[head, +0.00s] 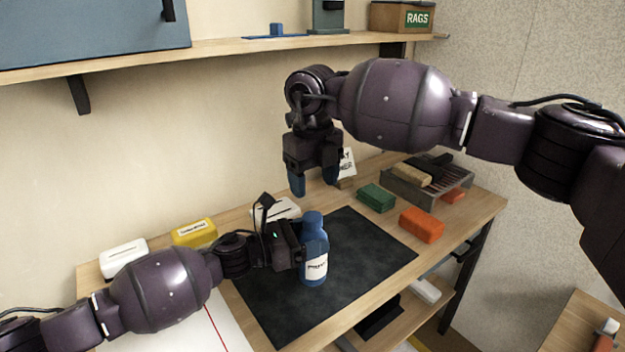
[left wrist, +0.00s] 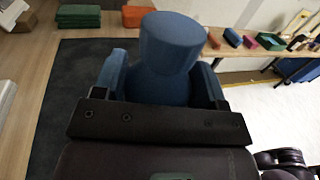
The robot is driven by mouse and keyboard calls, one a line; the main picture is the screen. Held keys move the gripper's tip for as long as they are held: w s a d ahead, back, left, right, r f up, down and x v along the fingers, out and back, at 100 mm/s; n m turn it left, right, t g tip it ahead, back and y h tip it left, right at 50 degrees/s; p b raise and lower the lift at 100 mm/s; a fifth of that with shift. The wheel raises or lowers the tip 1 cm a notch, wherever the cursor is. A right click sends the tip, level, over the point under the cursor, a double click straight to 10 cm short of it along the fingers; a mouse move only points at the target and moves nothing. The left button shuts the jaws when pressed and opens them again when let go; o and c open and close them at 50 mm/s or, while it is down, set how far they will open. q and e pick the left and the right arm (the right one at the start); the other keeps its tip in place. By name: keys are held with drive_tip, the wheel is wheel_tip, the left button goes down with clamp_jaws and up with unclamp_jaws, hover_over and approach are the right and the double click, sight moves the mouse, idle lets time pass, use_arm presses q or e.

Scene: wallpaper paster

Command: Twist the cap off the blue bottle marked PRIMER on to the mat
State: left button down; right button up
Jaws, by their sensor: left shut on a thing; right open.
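The blue bottle (head: 316,245) has a white label with dark print too small to read surely. It is upright over the dark mat (head: 375,250); I cannot tell whether its base touches the mat. Its blue cap (head: 312,219) is on top, and shows large in the left wrist view (left wrist: 172,42). My left gripper (head: 302,250) is shut around the bottle's body from the left, below the cap, with one finger on each side in the left wrist view (left wrist: 158,85). My right gripper (head: 314,185) is open and empty, pointing down, above and behind the bottle.
A green block (head: 376,197), an orange block (head: 421,225) and a grey tray (head: 455,187) lie right of the mat. White (head: 123,257) and yellow (head: 194,232) boxes stand at the back left. A shelf (head: 230,47) runs above. The mat's right part is clear.

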sight(313, 216)
drive_tip(key=m, duration=0.4)
drive_tip(key=shift+f, duration=0.1)
drive_tip(key=m, duration=0.4)
drive_tip(key=shift+m, duration=0.3)
drive_tip(key=m, duration=0.4)
drive_tip(key=shift+a, duration=0.1)
drive_tip(key=m, duration=0.5)
drive_tip(key=shift+f, duration=4.05)
